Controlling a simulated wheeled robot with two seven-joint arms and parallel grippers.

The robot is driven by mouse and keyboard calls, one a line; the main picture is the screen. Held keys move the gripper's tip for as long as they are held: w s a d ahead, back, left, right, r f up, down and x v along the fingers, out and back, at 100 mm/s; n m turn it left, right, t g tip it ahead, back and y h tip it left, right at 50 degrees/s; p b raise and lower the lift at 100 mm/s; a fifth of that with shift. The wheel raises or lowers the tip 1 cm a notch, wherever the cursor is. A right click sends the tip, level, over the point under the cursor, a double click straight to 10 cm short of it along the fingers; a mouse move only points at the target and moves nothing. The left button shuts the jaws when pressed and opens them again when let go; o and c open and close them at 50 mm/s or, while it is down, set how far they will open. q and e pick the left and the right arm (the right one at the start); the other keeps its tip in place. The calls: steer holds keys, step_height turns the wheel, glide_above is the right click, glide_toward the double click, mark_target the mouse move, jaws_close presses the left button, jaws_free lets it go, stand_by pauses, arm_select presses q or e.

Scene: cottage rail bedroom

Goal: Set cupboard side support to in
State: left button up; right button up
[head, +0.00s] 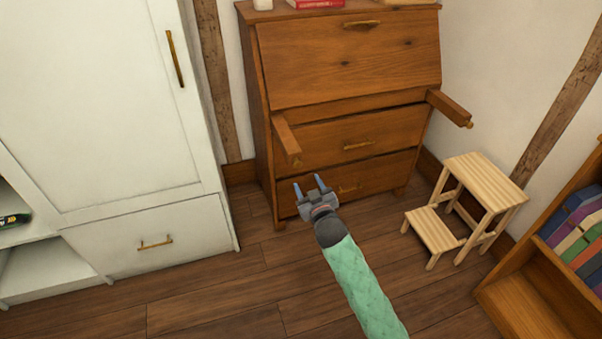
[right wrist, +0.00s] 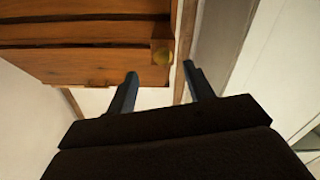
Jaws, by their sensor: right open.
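The wooden cupboard (head: 348,65) stands against the back wall, with its sloping front flap up. Two side supports stick out from below the flap: the left one (head: 284,138) and the right one (head: 448,106), each with a small brass knob at its end. My right gripper (head: 308,182) is open and empty, just below and in front of the left support's end in the head view. In the right wrist view, a brass knob (right wrist: 163,56) on a wooden end shows just beyond and between the open fingers (right wrist: 160,71). My left gripper is not in view.
A white wardrobe (head: 110,110) stands at the left, close to the cupboard. A pale wooden step stool (head: 485,183) and a bookcase (head: 525,305) with books are at the right. A red book (head: 316,3) lies on the cupboard top. The floor in front is clear.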

mark_target(298, 166)
steer(key=x, duration=0.4)
steer(key=r+x, duration=0.1)
steer(key=x, duration=0.1)
steer(key=shift+s+a+p, duration=0.1)
steer(key=shift+a+p, duration=0.1)
steer(key=shift+p, duration=0.1)
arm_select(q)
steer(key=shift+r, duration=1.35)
arm_select(e)
steer(key=shift+x, duration=0.95)
jaws_close()
